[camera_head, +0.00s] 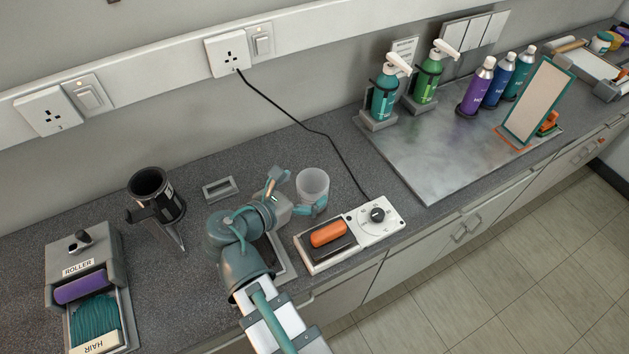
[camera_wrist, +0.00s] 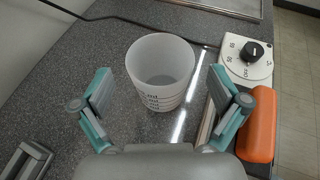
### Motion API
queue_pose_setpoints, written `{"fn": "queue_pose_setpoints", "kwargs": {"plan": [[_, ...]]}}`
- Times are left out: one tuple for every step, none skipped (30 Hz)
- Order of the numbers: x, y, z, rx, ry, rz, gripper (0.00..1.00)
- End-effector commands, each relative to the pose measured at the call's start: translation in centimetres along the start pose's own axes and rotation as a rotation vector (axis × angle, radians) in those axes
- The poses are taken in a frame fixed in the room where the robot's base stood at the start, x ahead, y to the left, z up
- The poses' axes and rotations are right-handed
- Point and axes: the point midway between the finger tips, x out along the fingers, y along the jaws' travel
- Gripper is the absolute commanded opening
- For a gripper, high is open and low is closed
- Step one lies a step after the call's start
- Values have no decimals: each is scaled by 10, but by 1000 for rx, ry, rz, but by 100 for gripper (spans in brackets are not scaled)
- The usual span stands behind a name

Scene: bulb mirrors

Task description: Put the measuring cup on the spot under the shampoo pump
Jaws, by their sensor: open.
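The measuring cup (camera_head: 313,184) is a frosted, translucent cup standing upright on the dark worktop. In the wrist view, the measuring cup (camera_wrist: 160,75) shows its open rim and dark printed marks. My gripper (camera_head: 296,196) is open beside it in the head view. In the wrist view, my gripper (camera_wrist: 160,100) has a teal-and-grey finger on either side of the cup's near part, with gaps and no clear contact. A teal pump bottle (camera_head: 384,97) and a green pump bottle (camera_head: 428,82), both white-topped, stand on grey holders at the back. Their labels are too small to read.
A metal sheet (camera_head: 455,165) lies below the pumps. A dial unit (camera_head: 378,215) with an orange piece (camera_head: 328,233) sits close right of the cup. A black holder (camera_head: 152,190) and roller box (camera_head: 85,265) stand left. A black cable (camera_head: 318,133) runs behind the cup.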

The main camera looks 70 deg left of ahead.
Motion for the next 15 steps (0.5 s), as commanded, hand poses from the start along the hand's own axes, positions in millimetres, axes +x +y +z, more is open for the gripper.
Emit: {"fn": "queue_pose_setpoints", "kwargs": {"plan": [[-11, 0, 0, 0, 0, 3, 98], [-17, 0, 0, 0, -1, 4, 98], [-24, 0, 0, 0, 0, 3, 98], [-29, 0, 0, 0, 0, 3, 98], [-33, 0, -1, 0, 0, 3, 98], [-39, 0, 0, 0, 0, 2, 98], [-43, 0, 0, 0, 0, 2, 98], [-46, 0, 0, 0, 0, 2, 98], [-50, 0, 0, 0, 0, 2, 98], [-52, 0, 0, 0, 0, 1, 95], [-54, 0, 0, 0, 0, 1, 95], [-57, 0, 0, 0, 0, 1, 95], [-58, 0, 0, 0, 0, 0, 95], [-58, 0, 0, 0, 0, 0, 95], [-59, 0, 0, 0, 0, 0, 95]]}}
